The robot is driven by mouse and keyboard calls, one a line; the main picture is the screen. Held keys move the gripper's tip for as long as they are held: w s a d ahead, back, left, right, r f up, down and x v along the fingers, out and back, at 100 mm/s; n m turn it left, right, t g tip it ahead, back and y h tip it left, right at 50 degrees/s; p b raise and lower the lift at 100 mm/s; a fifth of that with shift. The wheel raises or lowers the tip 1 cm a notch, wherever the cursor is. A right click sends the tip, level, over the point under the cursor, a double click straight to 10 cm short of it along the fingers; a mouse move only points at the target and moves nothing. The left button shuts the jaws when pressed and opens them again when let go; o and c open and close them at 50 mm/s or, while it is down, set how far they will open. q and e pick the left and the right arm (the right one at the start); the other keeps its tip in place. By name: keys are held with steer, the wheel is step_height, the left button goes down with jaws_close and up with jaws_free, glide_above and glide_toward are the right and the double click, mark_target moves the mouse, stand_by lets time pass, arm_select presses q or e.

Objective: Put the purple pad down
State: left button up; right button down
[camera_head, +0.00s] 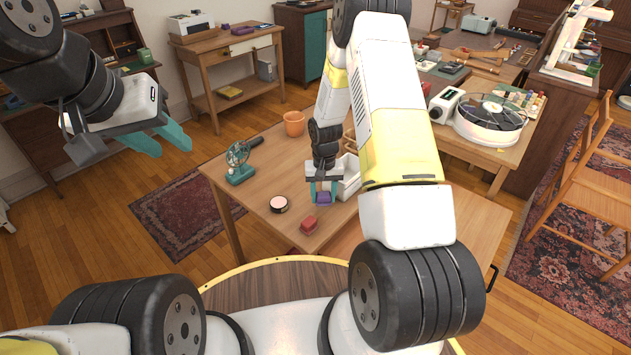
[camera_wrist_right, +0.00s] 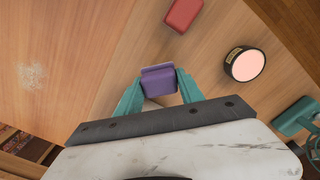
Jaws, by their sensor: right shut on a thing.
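The purple pad (camera_head: 323,198) is between the teal fingers of my right gripper (camera_head: 323,190), over the near part of the wooden table (camera_head: 262,185). In the right wrist view the purple pad (camera_wrist_right: 159,80) sits between both fingertips of my right gripper (camera_wrist_right: 158,88), which is shut on it. I cannot tell whether the pad touches the tabletop. My left gripper (camera_head: 172,141) is raised at the left, away from the table, with its teal fingers apart and nothing between them.
A red block (camera_head: 309,224) and a round pink-topped tin (camera_head: 279,204) lie close to the purple pad. A teal fan (camera_head: 239,164) and an orange pot (camera_head: 294,123) stand further back. Some tabletop between them is bare.

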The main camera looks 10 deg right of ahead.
mark_target(324, 203)
step_height(324, 203, down, 3)
steer(key=shift+s+d+f, duration=0.15)
steer(key=c, duration=0.7)
jaws_free()
steer(key=shift+f, duration=0.1)
steer(key=shift+c, duration=0.2)
